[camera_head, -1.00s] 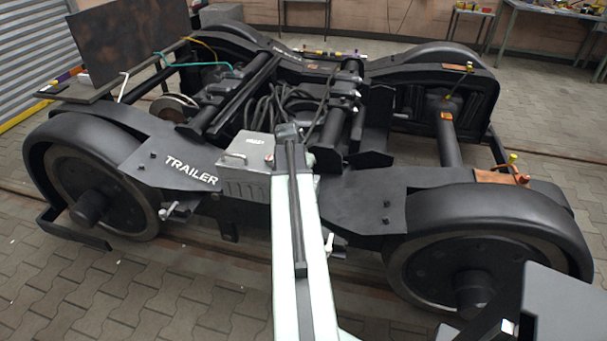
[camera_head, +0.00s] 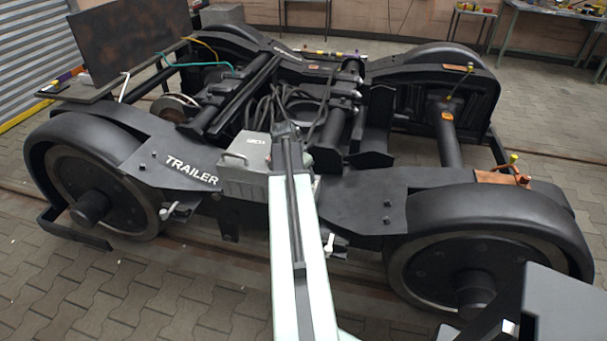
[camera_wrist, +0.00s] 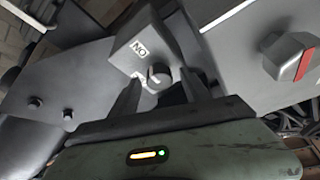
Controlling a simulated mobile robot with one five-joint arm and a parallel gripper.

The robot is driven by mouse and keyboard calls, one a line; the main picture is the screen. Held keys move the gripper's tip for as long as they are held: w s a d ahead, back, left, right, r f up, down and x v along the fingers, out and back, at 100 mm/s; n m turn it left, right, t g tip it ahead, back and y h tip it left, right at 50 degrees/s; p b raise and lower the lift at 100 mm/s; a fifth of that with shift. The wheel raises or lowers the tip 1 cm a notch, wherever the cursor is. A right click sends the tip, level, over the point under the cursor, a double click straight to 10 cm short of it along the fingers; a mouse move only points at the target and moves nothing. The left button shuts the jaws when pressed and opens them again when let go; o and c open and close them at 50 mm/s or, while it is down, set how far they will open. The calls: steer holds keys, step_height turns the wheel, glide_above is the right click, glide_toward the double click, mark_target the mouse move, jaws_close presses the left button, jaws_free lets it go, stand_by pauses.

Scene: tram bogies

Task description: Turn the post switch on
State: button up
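The post switch looks to be the small grey block with a round knob (camera_wrist: 159,76) in the wrist view. A white label reading "NO", likely an upside-down "ON", is on its face, and a second label is partly hidden beside the knob. My gripper (camera_wrist: 158,92) points at it, fingers apart on either side of the knob; whether they touch it I cannot tell. In the head view, my gripper (camera_head: 286,132) is at the far end of my arm, small and partly hidden, beside a grey box (camera_head: 243,160) on the bogie frame.
A larger grey knob with a red stripe (camera_wrist: 290,58) is at the right of the wrist view. Bolt heads (camera_wrist: 36,103) stand on the plate at left. The black trailer bogie (camera_head: 350,200) fills the head view, with cables behind my arm. Paved floor lies in front.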

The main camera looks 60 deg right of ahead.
steer(key=shift+d, duration=0.1)
steer(key=shift+r+p, duration=0.5)
steer(key=p+v, duration=0.6)
steer(key=v, duration=0.1)
steer(key=shift+a, duration=0.25)
steer(key=shift+f, duration=0.15)
